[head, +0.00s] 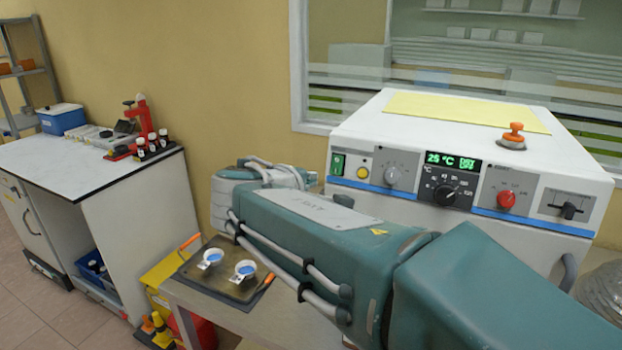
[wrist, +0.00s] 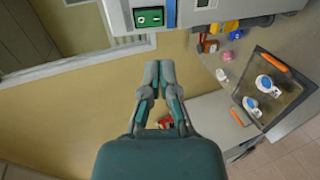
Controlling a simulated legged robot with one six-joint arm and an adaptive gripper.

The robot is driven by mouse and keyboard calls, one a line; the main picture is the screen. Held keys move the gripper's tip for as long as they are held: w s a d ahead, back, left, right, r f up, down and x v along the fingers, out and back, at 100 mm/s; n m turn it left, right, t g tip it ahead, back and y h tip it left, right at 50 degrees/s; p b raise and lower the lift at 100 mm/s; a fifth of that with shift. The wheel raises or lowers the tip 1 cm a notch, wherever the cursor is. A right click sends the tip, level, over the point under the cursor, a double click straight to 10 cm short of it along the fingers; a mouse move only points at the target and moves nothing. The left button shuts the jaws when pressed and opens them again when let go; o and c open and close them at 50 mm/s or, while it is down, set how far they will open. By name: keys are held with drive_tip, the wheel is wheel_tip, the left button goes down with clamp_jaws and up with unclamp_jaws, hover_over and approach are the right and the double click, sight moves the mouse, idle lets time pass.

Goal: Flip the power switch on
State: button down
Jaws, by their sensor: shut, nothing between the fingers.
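The power switch (head: 338,164) is a small green rocker at the left end of the front panel of a white oil-analysis machine (head: 400,122). In the wrist view, a green switch area (wrist: 150,17) shows at the top, on the machine's grey-white housing. Which way the rocker is tipped is too small to tell. My gripper (wrist: 158,66) has its fingers together and empty. In the wrist picture its tips lie below the switch, apart from the panel. In the head view the fingers cannot be made out; my arm crosses in front of the machine.
The panel also has a yellow button (head: 363,172), knobs, a lit display (head: 452,161) reading 25 °C, and a red knob (head: 506,200). An orange-handled knob (head: 513,136) stands on top. A dark tray (head: 226,285) with two white cups lies on the table's left. A white-topped bench (head: 75,168) stands further left.

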sight(336, 166)
drive_tip(key=x, duration=1.1)
drive_tip(key=shift+w+d+f, duration=0.1)
drive_tip(key=shift+w, duration=0.05)
drive_tip(key=shift+r, duration=0.8)
